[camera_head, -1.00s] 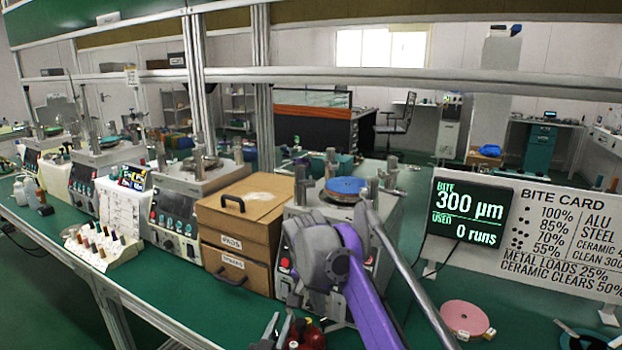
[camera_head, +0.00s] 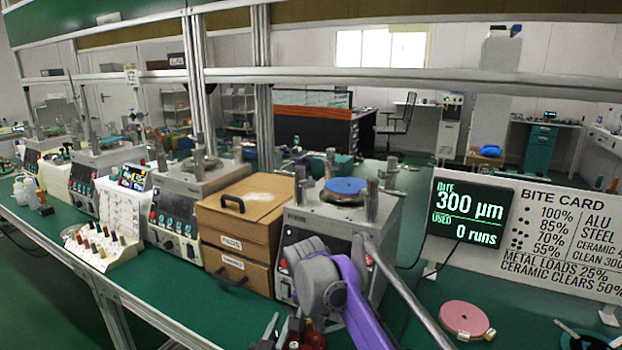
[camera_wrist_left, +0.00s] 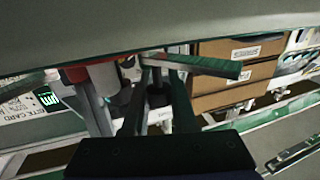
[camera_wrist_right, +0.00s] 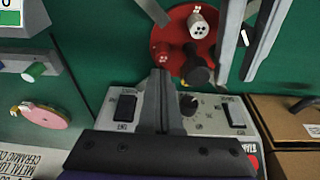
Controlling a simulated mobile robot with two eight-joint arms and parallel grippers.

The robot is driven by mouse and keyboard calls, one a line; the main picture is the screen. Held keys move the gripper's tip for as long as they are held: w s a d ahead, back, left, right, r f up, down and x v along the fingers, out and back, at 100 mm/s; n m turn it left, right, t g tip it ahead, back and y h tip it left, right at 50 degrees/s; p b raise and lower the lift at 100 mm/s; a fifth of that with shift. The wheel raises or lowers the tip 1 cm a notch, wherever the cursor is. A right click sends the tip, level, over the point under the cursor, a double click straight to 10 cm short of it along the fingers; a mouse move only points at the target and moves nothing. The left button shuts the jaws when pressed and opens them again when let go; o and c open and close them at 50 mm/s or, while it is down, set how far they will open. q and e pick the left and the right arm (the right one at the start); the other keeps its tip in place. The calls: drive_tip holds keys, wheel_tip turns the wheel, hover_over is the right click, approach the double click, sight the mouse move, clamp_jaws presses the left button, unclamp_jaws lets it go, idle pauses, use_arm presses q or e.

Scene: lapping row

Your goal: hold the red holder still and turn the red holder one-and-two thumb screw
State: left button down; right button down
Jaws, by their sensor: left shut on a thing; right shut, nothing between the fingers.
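The red holder (camera_wrist_right: 185,45) is a red disc on the green bench. In the right wrist view it carries a pale knob with dark dots (camera_wrist_right: 200,24), a small red post (camera_wrist_right: 162,54) and a black knob (camera_wrist_right: 198,70). My right gripper (camera_wrist_right: 158,75) is shut and empty, its tips close to the disc's lower edge, beside the black knob. My left gripper (camera_wrist_left: 155,62) is shut at the holder; its exact contact is hard to make out. In the head view the holder (camera_head: 314,338) shows only partly at the bottom edge, beside my right arm.
A lapping machine with a blue disc (camera_head: 345,186) stands behind, next to brown drawers (camera_head: 235,228). A bite card (camera_head: 530,230) with a 300 µm display stands right. A pink disc (camera_head: 466,318) lies on the bench. The machine's switch panel (camera_wrist_right: 205,112) is close to my right gripper.

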drive_tip(key=shift+w+d, duration=0.15)
drive_tip(key=shift+w, duration=0.2)
idle(0.3)
drive_tip(key=shift+w, duration=0.1)
idle(0.5)
drive_tip(key=shift+a, duration=0.2)
drive_tip(key=shift+s+a, duration=0.15)
drive_tip(key=shift+s, duration=0.15)
drive_tip(key=shift+r, duration=0.15)
drive_tip(key=v, duration=0.3)
drive_tip(key=w+v, duration=0.1)
drive_tip(key=v, duration=0.1)
drive_tip(key=shift+d+r, duration=0.25)
drive_tip(key=shift+s+r, duration=0.1)
drive_tip(key=shift+r, duration=0.05)
